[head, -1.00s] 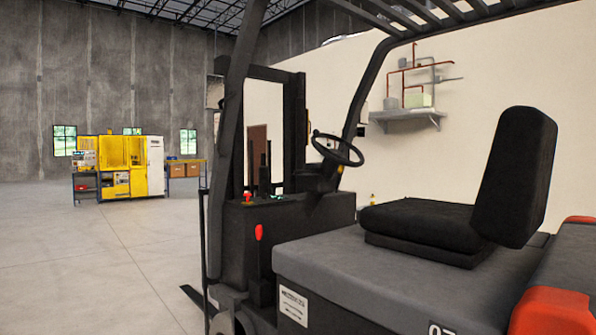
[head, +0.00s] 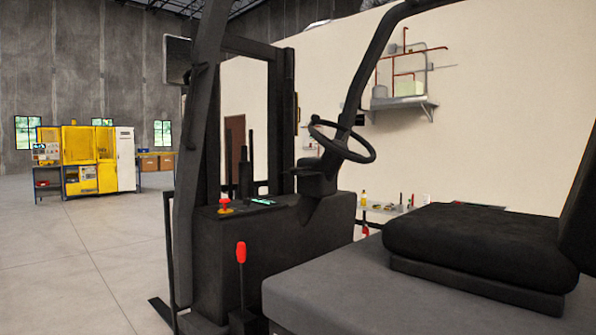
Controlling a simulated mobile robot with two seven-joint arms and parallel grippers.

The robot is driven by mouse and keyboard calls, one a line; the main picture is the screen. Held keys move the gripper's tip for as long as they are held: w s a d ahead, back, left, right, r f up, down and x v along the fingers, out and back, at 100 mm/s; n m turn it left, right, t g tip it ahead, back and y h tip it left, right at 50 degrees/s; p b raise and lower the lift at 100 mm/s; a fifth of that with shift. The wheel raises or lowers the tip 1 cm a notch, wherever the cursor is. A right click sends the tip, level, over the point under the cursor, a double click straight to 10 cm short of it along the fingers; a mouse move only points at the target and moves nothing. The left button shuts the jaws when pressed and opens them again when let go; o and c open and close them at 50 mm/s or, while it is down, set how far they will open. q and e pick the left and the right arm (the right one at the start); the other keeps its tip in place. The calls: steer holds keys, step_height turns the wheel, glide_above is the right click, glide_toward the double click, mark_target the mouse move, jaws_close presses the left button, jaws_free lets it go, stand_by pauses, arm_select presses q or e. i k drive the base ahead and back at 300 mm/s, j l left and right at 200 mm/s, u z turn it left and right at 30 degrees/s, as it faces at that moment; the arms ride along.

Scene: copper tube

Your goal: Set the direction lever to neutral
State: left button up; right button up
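A forklift fills the middle and right of the head view. A lever with a red grip (head: 241,252) on a thin dark shaft stands in front of the black front cowl (head: 275,240), low in the picture. It looks close to upright. Thin black upright levers (head: 246,172) rise behind the cowl's top, left of the steering wheel (head: 342,141). I cannot tell which of these is the direction lever, and no position marks are readable. Neither of my grippers is in view.
A red mushroom button (head: 225,205) sits on the cowl. The black seat (head: 480,245) and grey body (head: 340,285) take up the right. A dark roof pillar (head: 200,150) stands at the left of the cab. Open floor (head: 75,265) lies left, with a yellow machine (head: 85,160) beyond.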

mark_target(292, 170)
steer(key=i+j+z, duration=0.15)
steer(key=z, duration=0.3)
steer(key=i+j+z, duration=0.1)
steer(key=z, duration=0.35)
steer(key=j+z, duration=0.45)
steer(key=i+j+z, duration=0.15)
steer(key=j, duration=0.35)
steer(key=j+z, duration=0.2)
steer(key=j, duration=0.3)
steer(key=i, duration=0.05)
